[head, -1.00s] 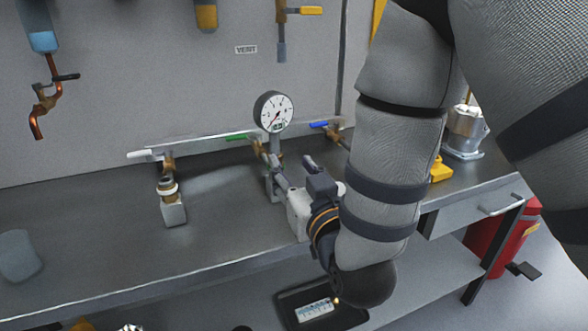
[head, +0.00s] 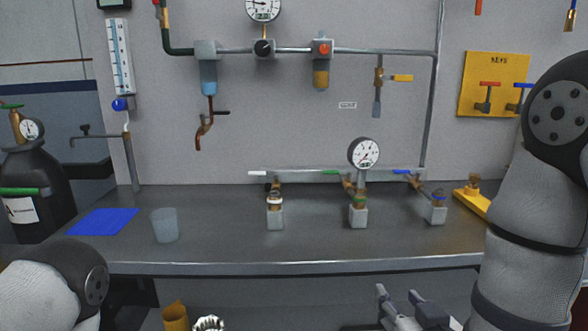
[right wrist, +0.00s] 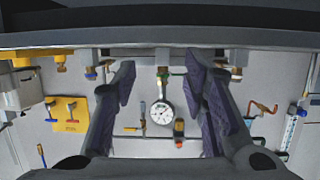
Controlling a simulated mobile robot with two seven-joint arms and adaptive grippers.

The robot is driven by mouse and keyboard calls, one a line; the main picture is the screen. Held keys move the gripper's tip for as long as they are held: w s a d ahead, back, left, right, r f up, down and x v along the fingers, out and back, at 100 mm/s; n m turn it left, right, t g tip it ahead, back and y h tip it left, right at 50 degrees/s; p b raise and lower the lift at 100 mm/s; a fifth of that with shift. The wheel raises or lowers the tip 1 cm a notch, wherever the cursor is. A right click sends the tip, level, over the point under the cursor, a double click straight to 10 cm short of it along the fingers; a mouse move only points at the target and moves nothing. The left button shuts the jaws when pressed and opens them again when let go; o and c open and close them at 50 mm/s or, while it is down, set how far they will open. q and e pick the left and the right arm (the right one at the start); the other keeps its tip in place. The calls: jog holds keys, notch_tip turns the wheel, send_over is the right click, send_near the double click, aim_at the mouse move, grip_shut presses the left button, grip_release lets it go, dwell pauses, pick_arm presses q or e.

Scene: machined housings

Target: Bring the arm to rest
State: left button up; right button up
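My right arm (head: 525,220) hangs down the right side of the head view. Its gripper (head: 405,300) is at the bottom edge, in front of the bench's front edge and apart from the valves. In the right wrist view the two dark fingers (right wrist: 163,85) stand well apart with nothing between them, so it is open and empty. Part of my left arm (head: 60,285) shows at the lower left of the head view. My left gripper is out of view.
A translucent cup (head: 165,225), a blue mat (head: 103,221) and a dark cylinder (head: 35,185) are at left. The bench front is clear.

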jog(key=s+d+f+g, duration=0.2)
jog(key=s+f+g, duration=0.8)
jog(key=f, duration=0.8)
pick_arm(q)
jog(key=shift+w, duration=0.6)
pick_arm(e)
jog(key=s+d+f+g, duration=0.1)
jog(key=s+f+g, duration=0.2)
jog(key=s, duration=0.9)
jog(key=s+d+f+g, duration=0.1)
jog(key=s+f+g, duration=0.2)
jog(key=s, duration=0.9)
jog(key=shift+s+d+f, duration=0.3)
jog(key=shift+s+f, duration=0.05)
jog(key=shift+f, duration=0.2)
